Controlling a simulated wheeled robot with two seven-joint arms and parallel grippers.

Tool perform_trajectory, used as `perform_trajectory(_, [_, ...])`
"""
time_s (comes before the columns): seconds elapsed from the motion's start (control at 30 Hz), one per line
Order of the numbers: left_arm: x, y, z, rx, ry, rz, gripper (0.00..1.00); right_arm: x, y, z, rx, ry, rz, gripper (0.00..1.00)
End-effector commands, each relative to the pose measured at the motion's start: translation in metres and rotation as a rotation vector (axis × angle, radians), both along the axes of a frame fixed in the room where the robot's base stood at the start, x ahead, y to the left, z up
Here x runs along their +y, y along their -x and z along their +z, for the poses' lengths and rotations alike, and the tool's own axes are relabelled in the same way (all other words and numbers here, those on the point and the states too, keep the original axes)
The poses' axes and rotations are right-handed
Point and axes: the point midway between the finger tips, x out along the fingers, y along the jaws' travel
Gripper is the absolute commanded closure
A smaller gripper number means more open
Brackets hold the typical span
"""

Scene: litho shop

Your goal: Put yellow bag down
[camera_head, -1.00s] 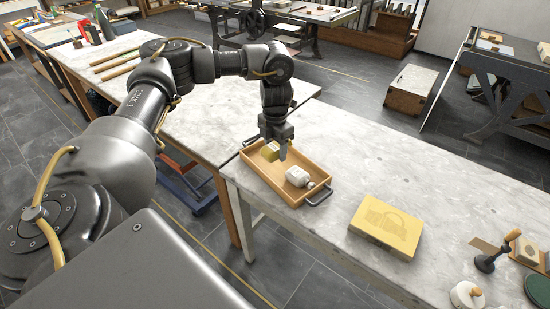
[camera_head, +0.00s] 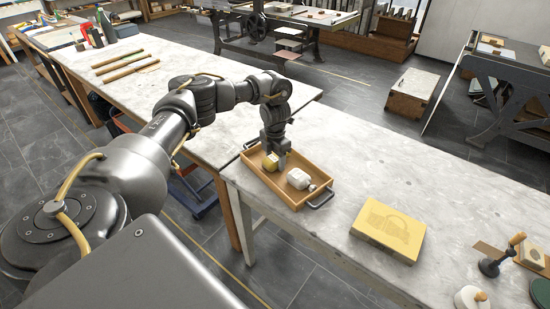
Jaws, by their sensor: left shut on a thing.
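A small yellow bag (camera_head: 270,162) is at the far left end of the wooden tray (camera_head: 291,203). My left gripper (camera_head: 277,161) points down over that end, shut on the yellow bag, and its fingers partly hide it. I cannot tell whether the bag touches the tray floor. A white bag-like item (camera_head: 298,179) lies in the tray to the right, apart from the gripper. My right gripper is not in view.
A flat yellow box (camera_head: 388,230) lies right of the tray on the pale stone tabletop (camera_head: 400,165). A dark stand with a wooden handle (camera_head: 490,267) is farther right. The tray's dark metal handle (camera_head: 321,198) sticks out at the near end. Tabletop behind the tray is clear.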

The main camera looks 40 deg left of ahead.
Motion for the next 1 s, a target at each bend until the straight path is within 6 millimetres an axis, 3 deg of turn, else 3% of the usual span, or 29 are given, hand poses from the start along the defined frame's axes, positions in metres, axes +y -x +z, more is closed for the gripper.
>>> perform_trajectory(0.33, [0.000, 0.000, -0.005, 0.000, 0.000, 0.000, 0.67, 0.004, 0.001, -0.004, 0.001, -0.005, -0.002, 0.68])
perform_trajectory(0.37, [0.000, 0.000, -0.004, 0.000, 0.000, 0.000, 0.42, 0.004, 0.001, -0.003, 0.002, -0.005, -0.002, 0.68])
perform_trajectory(0.5, [0.000, 0.000, -0.004, 0.000, 0.000, 0.000, 0.24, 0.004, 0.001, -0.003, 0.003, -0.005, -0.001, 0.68])
perform_trajectory(0.8, [0.000, 0.000, -0.001, 0.000, 0.000, 0.000, 0.24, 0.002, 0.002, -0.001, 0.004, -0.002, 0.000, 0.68])
perform_trajectory(1.0, [0.000, -0.001, 0.021, -0.004, 0.001, -0.001, 0.24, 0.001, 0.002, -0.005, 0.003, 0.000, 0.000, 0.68])
